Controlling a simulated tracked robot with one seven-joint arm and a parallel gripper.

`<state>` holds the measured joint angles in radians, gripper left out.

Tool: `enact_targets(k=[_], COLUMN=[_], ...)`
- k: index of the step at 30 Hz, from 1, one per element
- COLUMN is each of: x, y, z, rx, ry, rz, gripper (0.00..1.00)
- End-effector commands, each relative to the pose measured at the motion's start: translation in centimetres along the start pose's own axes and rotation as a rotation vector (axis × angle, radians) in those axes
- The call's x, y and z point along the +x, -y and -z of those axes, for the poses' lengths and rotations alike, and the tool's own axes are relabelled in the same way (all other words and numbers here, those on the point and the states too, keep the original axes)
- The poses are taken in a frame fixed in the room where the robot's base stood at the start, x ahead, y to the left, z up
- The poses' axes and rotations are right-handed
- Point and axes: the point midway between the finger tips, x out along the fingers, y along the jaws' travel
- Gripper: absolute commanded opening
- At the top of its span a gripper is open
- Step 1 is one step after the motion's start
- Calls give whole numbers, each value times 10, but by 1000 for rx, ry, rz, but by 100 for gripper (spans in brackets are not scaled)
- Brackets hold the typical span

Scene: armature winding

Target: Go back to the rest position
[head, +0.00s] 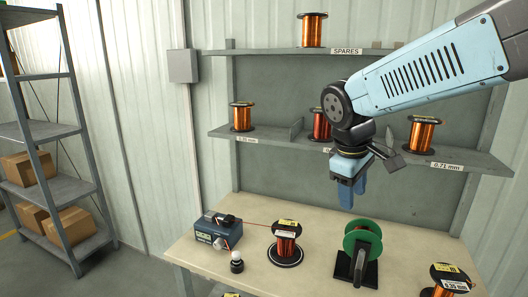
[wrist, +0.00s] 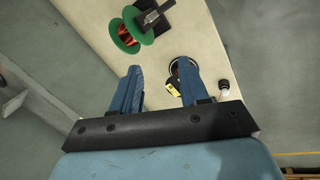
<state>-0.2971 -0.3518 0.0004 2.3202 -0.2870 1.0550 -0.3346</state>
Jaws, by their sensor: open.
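My gripper (head: 347,190) hangs in the air above the bench, with its blue fingers pointing down and nothing between them. The wrist view shows both fingers of my gripper (wrist: 158,88) apart and empty. Below it on the bench (head: 205,268) stand a copper spool (head: 286,246) on a round dark base and a green-flanged reel (head: 362,243) on a black stand. In the wrist view the reel (wrist: 132,34) is beyond the left finger. The copper spool is partly hidden by the right finger.
A blue device (head: 219,230) and a small dark-topped item (head: 237,261) stand at the bench's left. Another spool (head: 450,280) is at the front right. Behind, a shelf (head: 275,137) holds spools, and an upper shelf (head: 265,51) holds one. A metal rack (head: 42,131) with boxes stands left.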

Motion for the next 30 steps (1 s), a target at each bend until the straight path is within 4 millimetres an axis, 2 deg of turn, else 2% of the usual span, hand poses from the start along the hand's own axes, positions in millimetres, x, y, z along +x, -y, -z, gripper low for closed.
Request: enact_targets(k=[1,6,15,21,30], x=[-5,-15,-28,-30,-31], y=[-1,3,16,21,21], z=[-13,-45,-86,-96,-96], rx=[76,321,692,793,803], ry=[-31,-135,-298,-347,-350], rz=[5,27,63,73,75], gripper=[44,44,44,44,44])
